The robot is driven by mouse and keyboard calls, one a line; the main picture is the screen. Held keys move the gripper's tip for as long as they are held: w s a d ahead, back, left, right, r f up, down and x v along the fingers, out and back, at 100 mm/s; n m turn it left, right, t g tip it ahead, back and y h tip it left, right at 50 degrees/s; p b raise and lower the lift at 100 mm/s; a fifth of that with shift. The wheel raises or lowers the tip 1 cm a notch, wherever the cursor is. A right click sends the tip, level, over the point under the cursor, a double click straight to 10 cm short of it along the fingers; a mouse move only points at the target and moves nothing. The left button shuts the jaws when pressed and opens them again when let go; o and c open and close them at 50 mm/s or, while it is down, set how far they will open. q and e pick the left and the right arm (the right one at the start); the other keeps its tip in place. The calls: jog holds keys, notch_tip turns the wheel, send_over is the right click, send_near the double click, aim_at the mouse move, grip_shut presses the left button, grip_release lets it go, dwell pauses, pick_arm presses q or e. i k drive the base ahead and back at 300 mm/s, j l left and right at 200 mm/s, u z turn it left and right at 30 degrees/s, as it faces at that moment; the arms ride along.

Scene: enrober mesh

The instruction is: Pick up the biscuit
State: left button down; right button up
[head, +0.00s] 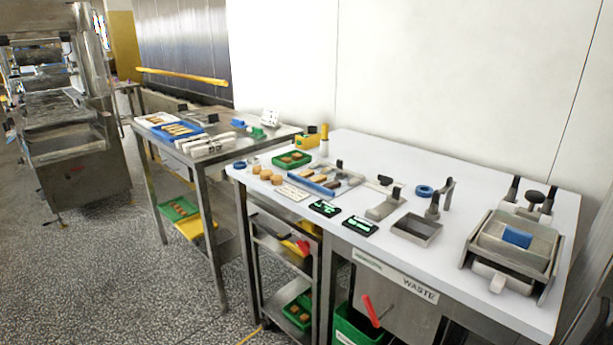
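Three small round tan pieces that look like biscuits (265,175) stand on the left end of the white table, near its front edge. A green tray (278,163) behind them holds small brown pieces. To the right, a blue-edged tray (328,190) holds brown and pale bars. I cannot tell which of these is the task's biscuit. Neither of my grippers shows in the head view.
The white table (480,295) carries two dark displays (325,208), an open metal box (416,230), a blue ring (424,191) and a metal tray device (512,250). A steel table (205,165) stands left. Speckled floor (120,270) is free in front.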

aim_at(308, 174)
jog(key=i+j, duration=0.35)
jog(key=i+j+z, duration=0.15)
jog(key=i+j, duration=0.15)
jog(key=j, duration=0.2)
jog(key=i+j, duration=0.3)
jog(key=j, duration=0.15)
